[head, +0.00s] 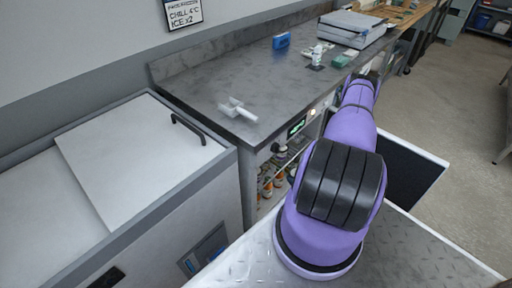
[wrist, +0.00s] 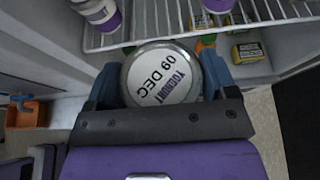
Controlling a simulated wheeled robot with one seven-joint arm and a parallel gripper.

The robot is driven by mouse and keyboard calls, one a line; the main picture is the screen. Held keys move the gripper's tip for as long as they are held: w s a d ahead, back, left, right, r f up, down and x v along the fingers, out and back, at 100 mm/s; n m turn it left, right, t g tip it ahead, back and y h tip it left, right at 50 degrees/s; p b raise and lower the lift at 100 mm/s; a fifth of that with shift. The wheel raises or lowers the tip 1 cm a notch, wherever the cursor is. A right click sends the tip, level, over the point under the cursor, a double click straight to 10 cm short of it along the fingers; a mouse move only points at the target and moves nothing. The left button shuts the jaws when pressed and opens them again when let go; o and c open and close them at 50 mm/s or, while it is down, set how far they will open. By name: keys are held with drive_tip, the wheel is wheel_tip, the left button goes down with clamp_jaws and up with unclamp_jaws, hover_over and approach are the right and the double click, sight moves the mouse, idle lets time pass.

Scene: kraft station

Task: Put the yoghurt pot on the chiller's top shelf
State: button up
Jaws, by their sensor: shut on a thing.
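The yoghurt pot (wrist: 161,78) is in the wrist view, its pale round lid reading "YOGHURT 09 DEC" and facing the camera. My gripper (wrist: 160,70) is shut on it, with a blue finger on each side. A white wire shelf (wrist: 155,25) of the chiller lies just beyond the pot; I cannot tell whether they touch or whether this is the top shelf. In the head view the open chiller (head: 256,202) is under the counter, with jars inside. My arm hides the gripper and pot there.
Two purple-and-white pots, one at the upper left (wrist: 100,12), stand on the wire shelf. Yellow-black boxes (wrist: 247,50) sit lower at right. The dark-lined open door (head: 415,175) is right of my arm.

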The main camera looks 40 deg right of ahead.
drive_tip(key=w, duration=0.8)
drive_tip(key=w+a, duration=0.1)
drive_tip(key=w, duration=0.4)
drive_tip(key=shift+w, duration=0.1)
drive_tip(key=w, duration=0.3)
drive_tip(key=shift+w+a+f, duration=0.1)
drive_tip(key=shift+w+a, duration=0.15)
drive_tip(key=shift+w, duration=0.1)
drive_tip(key=shift+s+f, duration=0.15)
drive_tip(key=shift+f, duration=0.5)
drive_tip(key=o, duration=1)
drive_tip(key=shift+f, duration=0.1)
drive_tip(key=shift+s+d+r, duration=0.1)
drive_tip(key=shift+r, duration=0.1)
drive_tip(key=v, duration=1.1)
drive_tip(key=shift+s+r, duration=0.1)
drive_tip(key=shift+s, duration=0.25)
